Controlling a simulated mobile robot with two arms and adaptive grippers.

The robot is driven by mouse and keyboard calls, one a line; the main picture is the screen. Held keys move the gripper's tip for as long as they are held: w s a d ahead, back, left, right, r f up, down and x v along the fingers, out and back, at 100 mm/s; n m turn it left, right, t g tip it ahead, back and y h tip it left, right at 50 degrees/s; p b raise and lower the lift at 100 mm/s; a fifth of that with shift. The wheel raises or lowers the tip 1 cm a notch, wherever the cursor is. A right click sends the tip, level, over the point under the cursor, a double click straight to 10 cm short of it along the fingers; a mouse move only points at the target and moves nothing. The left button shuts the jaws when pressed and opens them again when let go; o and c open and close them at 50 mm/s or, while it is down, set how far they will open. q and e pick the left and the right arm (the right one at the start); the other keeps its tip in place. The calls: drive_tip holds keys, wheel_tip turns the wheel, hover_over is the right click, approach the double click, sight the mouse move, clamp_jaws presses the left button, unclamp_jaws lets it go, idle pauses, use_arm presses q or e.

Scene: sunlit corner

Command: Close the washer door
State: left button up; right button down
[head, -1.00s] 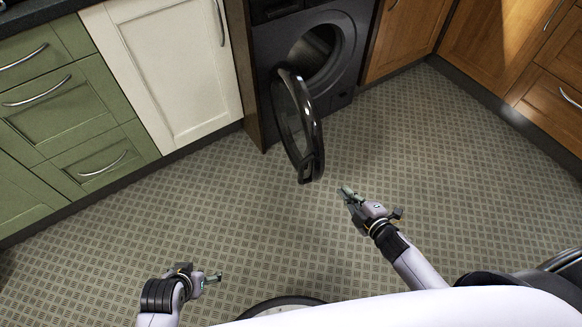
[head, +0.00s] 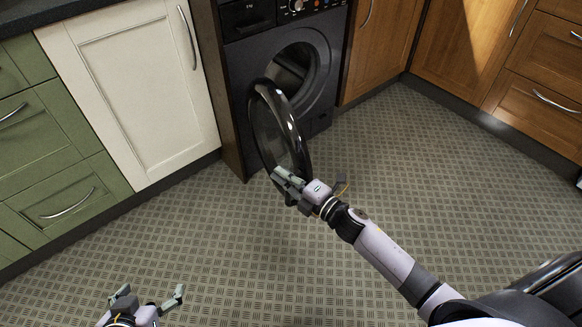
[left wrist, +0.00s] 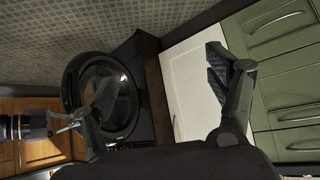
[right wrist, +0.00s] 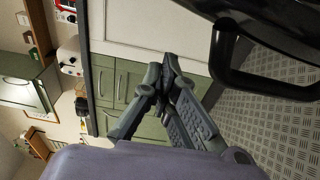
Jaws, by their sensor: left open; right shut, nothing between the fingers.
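The dark washer (head: 310,95) stands at the back with its round opening (head: 292,65) showing. Its round door (head: 281,130) with a glossy black rim is open, swung out toward me. My right gripper (head: 283,178) is shut and empty at the lower edge of the door in the head view; I cannot tell whether it touches. In the right wrist view the door's black handle part (right wrist: 265,85) is right of the shut fingers (right wrist: 168,80). My left gripper (head: 150,298) is open and empty, low at the left. The left wrist view also shows the door (left wrist: 105,95).
A cream cabinet (head: 130,90) and green drawers (head: 50,190) stand left of the washer. Wooden cabinets (head: 450,50) stand to the right. The patterned floor (head: 400,170) is clear around the door.

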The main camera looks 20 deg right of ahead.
sight(292, 166)
drive_tip(key=shift+w+d+f+b, duration=0.1)
drive_tip(key=shift+w+d+b, duration=0.2)
drive_tip(key=shift+w+d, duration=0.65)
use_arm(q)
drive_tip(key=shift+w+d+r+t+h, duration=0.1)
drive_tip(key=shift+w+d+r+t, duration=0.15)
drive_tip(key=shift+w+r+t, duration=0.3)
drive_tip(key=shift+w+d+r+t+h, duration=0.1)
drive_tip(key=shift+w+d+r+t, duration=0.1)
drive_tip(key=shift+w+r+t, duration=0.4)
drive_tip(key=shift+w+d+r+t+h, duration=0.1)
drive_tip(key=shift+w+d+r+t, duration=0.15)
drive_tip(key=shift+w+r, duration=0.35)
use_arm(e)
drive_tip(key=shift+w+d, duration=0.2)
drive_tip(key=shift+d, duration=0.4)
use_arm(q)
drive_tip(key=shift+w+f, duration=0.1)
use_arm(e)
drive_tip(key=shift+d, duration=0.1)
